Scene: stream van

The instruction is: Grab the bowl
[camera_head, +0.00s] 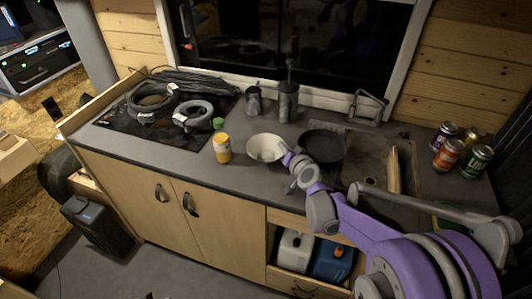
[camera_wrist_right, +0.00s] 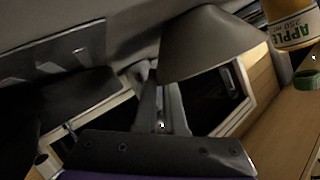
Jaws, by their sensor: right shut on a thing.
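The pale bowl (camera_head: 264,148) is upright on the grey counter in the head view, left of a dark pan. My right gripper (camera_head: 285,152) is at the bowl's right side, shut on its rim. In the wrist view, the bowl (camera_wrist_right: 212,44) appears large and upside down, next to the fingers of my right gripper (camera_wrist_right: 160,88). The fingertips are partly hidden against the bowl and are dark in the wrist view. My left gripper is in neither view.
A yellow juice bottle (camera_head: 222,148) stands left of the bowl, with a green lid (camera_head: 218,123) behind it. The dark pan (camera_head: 325,146) is close on the right. Metal cups (camera_head: 288,101) stand behind, cable coils (camera_head: 152,99) at left, several cans (camera_head: 447,154) at right.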

